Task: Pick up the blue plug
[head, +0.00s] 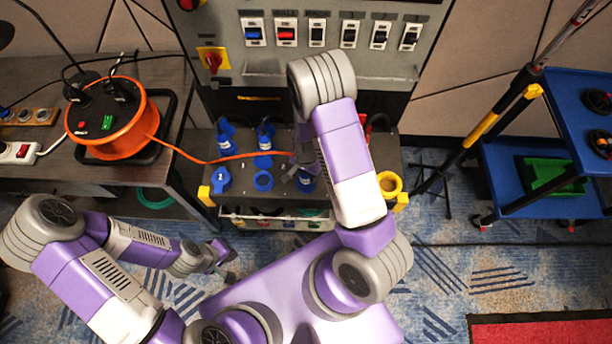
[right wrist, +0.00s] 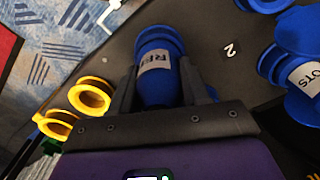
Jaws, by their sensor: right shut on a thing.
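A blue plug with a white label (right wrist: 155,72) sits between the two fingers of my right gripper (right wrist: 165,95), which is shut on it. In the head view the same plug (head: 306,184) is partly hidden by my right gripper (head: 303,172), at the grey stand below the panel. Whether it is clear of the stand's surface, I cannot tell. My left gripper (head: 226,262) is low over the carpet, left of centre, away from the plugs; its fingers are too small to read.
Other blue plugs and sockets (head: 264,135) stand on the grey stand, left of my right gripper. Yellow rings (head: 389,183) are at its right end. An orange cable reel (head: 112,118) is on the left table, its cord crossing the stand. A blue cart (head: 515,165) is at right.

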